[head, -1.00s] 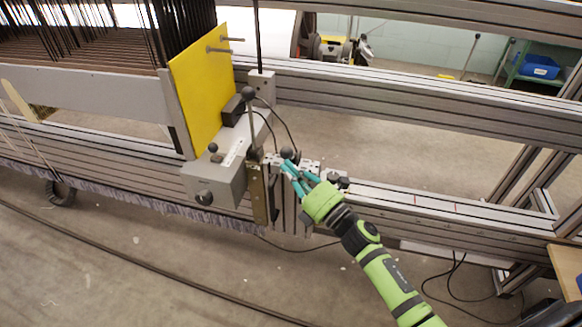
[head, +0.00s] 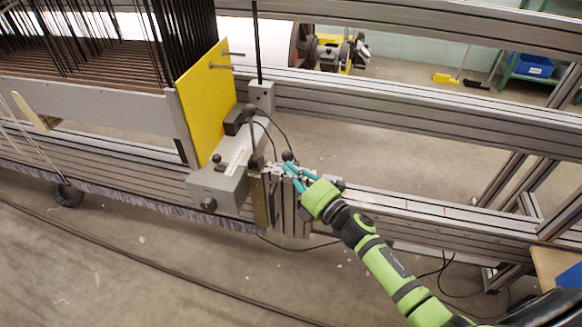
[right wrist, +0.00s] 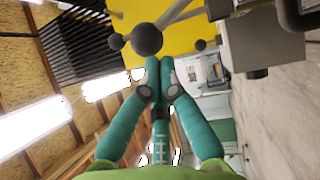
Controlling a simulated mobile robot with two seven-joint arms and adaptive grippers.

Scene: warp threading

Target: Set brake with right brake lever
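My right gripper (head: 285,168) reaches in from the lower right to the metal bracket beside the grey box. Its teal fingers run close together, and their tips (right wrist: 159,62) nearly meet in the right wrist view with nothing visible between them. A lever with a black ball knob (head: 288,156) stands right by the fingertips. Another dark knob on a rod (head: 249,108) rises just left of it. In the right wrist view, a large dark ball knob (right wrist: 147,39) on a rod lies just past the fingertips; contact is not clear. My left gripper is not in view.
The yellow plate (head: 205,95) and grey box (head: 218,188) stand left of the gripper. Black cables loop near the knobs. The floor in front is mostly clear.

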